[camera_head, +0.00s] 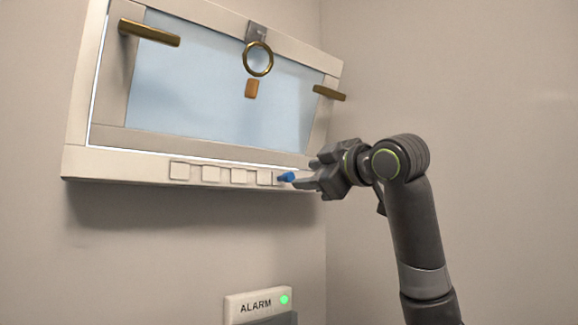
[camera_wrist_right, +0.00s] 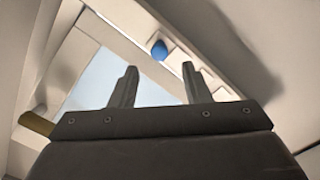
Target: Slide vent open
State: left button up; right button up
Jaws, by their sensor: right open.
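A pale vent strip with several square plates (camera_head: 210,174) runs along the lower frame of the wall window. A small blue knob (camera_head: 286,177) sits at the strip's right end. My right gripper (camera_head: 303,179) reaches in from the right, its fingertips close to the knob. In the right wrist view, the blue knob (camera_wrist_right: 159,50) shows beyond and between the two spread fingers (camera_wrist_right: 158,85), and nothing is held. I cannot tell whether a finger touches the knob. My left gripper is out of view.
The tilted window (camera_head: 190,75) has brass handles (camera_head: 150,33) (camera_head: 328,93) at both sides and a brass ring (camera_head: 258,58) at the top. An alarm box (camera_head: 257,305) with a green light is below. A side wall (camera_head: 470,80) stands at right.

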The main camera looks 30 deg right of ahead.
aim_at(291, 177)
jog(key=w+p, duration=0.2)
jog(key=w, duration=0.4)
jog(key=shift+w+a+r+p, duration=0.1)
jog(key=shift+w+r+p, duration=0.05)
jog(key=shift+p, duration=0.25)
jog(key=shift+w+p, duration=0.3)
jog(key=shift+w, duration=0.35)
grip_shut()
